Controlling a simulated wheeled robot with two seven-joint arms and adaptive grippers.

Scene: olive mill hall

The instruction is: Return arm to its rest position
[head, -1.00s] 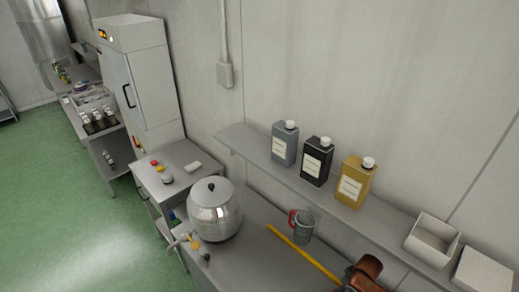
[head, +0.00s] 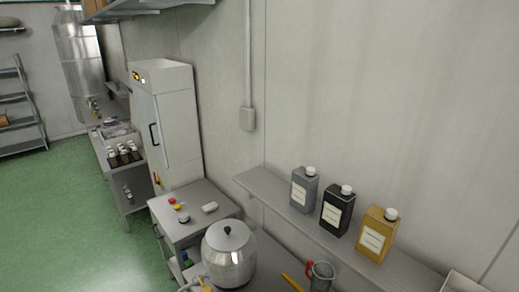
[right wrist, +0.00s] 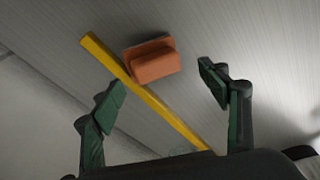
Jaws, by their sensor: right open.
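My right gripper (right wrist: 162,88) shows in the right wrist view with its two dark green fingers spread wide apart and nothing between the pads. Beyond the fingers, a yellow bar (right wrist: 135,83) and an orange block (right wrist: 152,62) lie on a grey metal surface (right wrist: 225,30). The gripper appears apart from both. In the head view neither of my grippers shows. There the end of a yellow bar (head: 292,282) is at the bottom edge, beside a clear jug with a red handle (head: 320,277).
A round steel vessel with a black knob (head: 229,256) stands on the bench. A wall shelf (head: 270,190) holds a grey can (head: 304,190), a black can (head: 337,211) and a yellow can (head: 377,235). A white cabinet (head: 177,120) stands behind. The green floor (head: 60,215) at left is clear.

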